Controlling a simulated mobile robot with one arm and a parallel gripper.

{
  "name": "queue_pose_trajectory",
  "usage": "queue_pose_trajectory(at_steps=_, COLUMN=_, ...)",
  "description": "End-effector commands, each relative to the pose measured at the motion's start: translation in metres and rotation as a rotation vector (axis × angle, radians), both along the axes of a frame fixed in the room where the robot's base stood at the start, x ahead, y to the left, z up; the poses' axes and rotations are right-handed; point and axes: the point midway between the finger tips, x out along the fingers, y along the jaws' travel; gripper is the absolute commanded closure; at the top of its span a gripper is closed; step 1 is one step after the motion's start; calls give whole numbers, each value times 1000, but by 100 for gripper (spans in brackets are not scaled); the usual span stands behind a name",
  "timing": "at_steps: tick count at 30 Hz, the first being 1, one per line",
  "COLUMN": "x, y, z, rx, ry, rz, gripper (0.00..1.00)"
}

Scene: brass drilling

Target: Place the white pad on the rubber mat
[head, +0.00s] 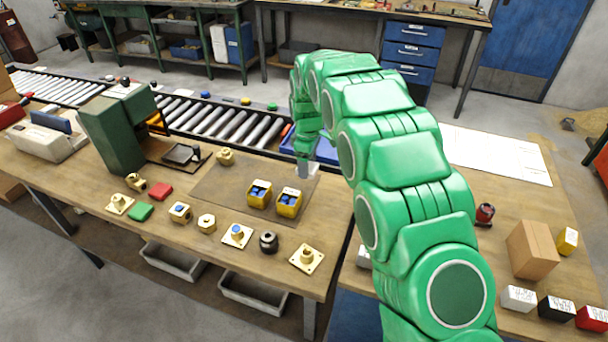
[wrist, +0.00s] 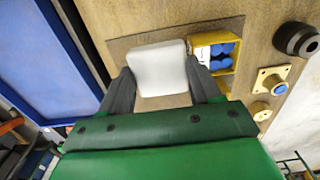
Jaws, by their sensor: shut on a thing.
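The white pad (wrist: 160,68) is between the two dark fingers of my gripper (wrist: 163,92) in the wrist view. My gripper is shut on it. In the head view my gripper (head: 304,160) and the pad (head: 308,172) are at the right end of the brown rubber mat (head: 222,187), partly behind my green arm. In the wrist view the mat (wrist: 120,47) shows around the pad; I cannot tell whether the pad touches it. Two yellow boxes with blue pieces, a left one (head: 259,194) and a right one (head: 289,203), stand on the mat left of the pad.
A brass fitting (head: 225,156) is at the mat's back edge. Several brass parts and a dark round part (head: 268,242) line the front of the table. A roller conveyor (head: 225,122) and a blue tray (wrist: 48,60) lie behind. A cardboard box (head: 533,250) stands at the right.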

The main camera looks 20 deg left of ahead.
Motion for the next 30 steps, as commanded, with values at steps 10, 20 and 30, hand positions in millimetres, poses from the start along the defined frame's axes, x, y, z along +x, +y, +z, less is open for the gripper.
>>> queue_pose_trajectory(at_steps=10, x=23, y=14, z=-34, rx=0, ry=0, rz=1, gripper=68)
queue_pose_trajectory(at_steps=20, x=39, y=24, z=-53, rx=1, ry=-3, rz=2, gripper=68)
queue_pose_trajectory(at_steps=30, x=42, y=26, z=-72, rx=-1, ry=3, rz=1, gripper=68)
